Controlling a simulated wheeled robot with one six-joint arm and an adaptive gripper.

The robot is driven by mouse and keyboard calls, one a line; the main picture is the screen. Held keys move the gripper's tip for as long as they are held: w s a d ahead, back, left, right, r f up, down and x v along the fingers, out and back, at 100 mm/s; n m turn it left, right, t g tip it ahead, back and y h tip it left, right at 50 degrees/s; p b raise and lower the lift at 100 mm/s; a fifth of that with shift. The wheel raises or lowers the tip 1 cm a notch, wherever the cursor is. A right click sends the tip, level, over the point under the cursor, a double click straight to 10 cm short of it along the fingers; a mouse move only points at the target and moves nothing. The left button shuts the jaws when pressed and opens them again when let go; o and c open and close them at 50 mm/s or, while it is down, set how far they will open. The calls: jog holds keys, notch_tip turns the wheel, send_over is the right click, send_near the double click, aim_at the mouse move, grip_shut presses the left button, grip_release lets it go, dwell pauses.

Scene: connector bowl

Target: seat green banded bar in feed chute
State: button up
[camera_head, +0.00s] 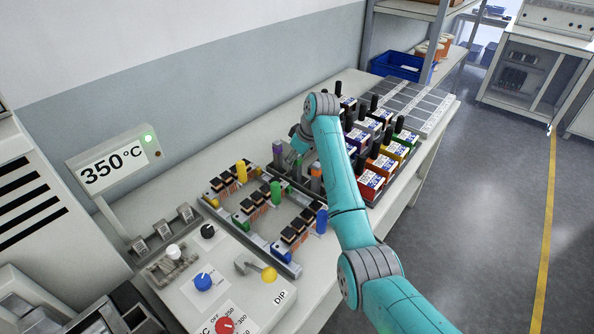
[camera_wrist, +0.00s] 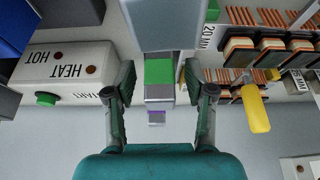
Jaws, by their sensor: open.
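In the wrist view, a bar with a green face (camera_wrist: 158,71) and grey below it lies between the fingers of my gripper (camera_wrist: 160,100). The two fingers stand apart on either side, with gaps to the bar; I see no grip on it. A pale grey channel-like part (camera_wrist: 168,22) is directly above the green face in the picture; I cannot tell whether it is the feed chute or whether the bar sits in it. In the head view, my arm and gripper cover much of this spot.
A HEAT/HOT box (camera_wrist: 65,75) is left of the fingers. A yellow bar (camera_wrist: 255,108) and coil racks are close on the right. Rows of coloured boxes (camera_head: 370,182) stand beyond my arm; a control panel (camera_head: 215,285) stands near. The blue bin (camera_head: 402,65) is farther back.

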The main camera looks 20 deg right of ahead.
jog(key=shift+c, duration=0.2)
grip_shut()
jog(key=shift+r, duration=0.1)
notch_tip(320, 180, up, 10)
dwell(0.5)
